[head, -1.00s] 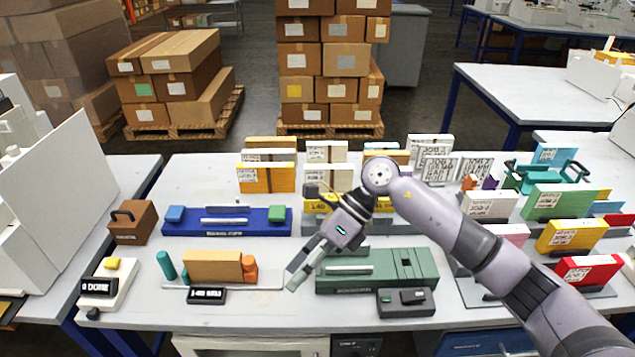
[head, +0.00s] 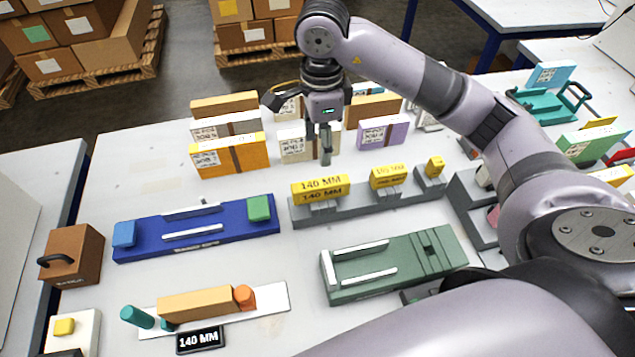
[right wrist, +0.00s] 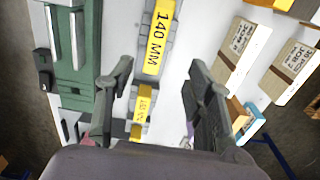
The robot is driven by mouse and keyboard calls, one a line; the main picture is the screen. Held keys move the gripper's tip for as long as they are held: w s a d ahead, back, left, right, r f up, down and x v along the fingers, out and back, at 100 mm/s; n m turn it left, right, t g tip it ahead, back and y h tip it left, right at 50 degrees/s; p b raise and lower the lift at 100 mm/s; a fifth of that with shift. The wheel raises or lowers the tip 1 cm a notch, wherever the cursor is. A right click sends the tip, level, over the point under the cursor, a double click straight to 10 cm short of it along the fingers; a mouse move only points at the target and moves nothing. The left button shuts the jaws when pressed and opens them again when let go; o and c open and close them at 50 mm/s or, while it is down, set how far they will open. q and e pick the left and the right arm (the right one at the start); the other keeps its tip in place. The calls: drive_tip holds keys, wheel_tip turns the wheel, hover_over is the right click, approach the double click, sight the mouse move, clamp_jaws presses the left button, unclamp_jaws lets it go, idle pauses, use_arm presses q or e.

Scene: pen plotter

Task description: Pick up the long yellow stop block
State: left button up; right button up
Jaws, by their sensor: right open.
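The long yellow stop block (head: 321,187), marked 140 MM, sits on a grey stepped rack (head: 353,207) in the head view. Shorter yellow blocks (head: 389,177) (head: 435,166) stand to its right on the same rack. My right gripper (head: 325,158) points down above the rack area, apart from the block. In the right wrist view, the long block (right wrist: 158,38) lies beyond the open fingers (right wrist: 160,75), near the top. A shorter yellow block shows between the fingers. Nothing is held. My left gripper is not in view.
Upright boxes (head: 229,157) stand behind the rack. A blue fixture (head: 198,230) lies to the left and a green fixture (head: 395,265) in front. A white plate with an orange-tan block (head: 195,302) and a 140 MM display (head: 199,340) is at front left.

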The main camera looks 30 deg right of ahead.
sight(321, 183)
wheel_tip(321, 183, down, 9)
drive_tip(key=shift+f+p, duration=0.15)
drive_tip(key=shift+p, duration=0.75)
drive_tip(key=f, duration=0.1)
drive_tip(key=f+p, duration=0.1)
drive_tip(key=f, duration=0.1)
drive_tip(key=f+p, duration=0.1)
drive_tip(key=f, duration=0.1)
drive_tip(key=shift+s+a+f, duration=0.1)
drive_tip(key=shift+s, duration=0.15)
drive_tip(key=shift+f, duration=0.25)
clamp_jaws()
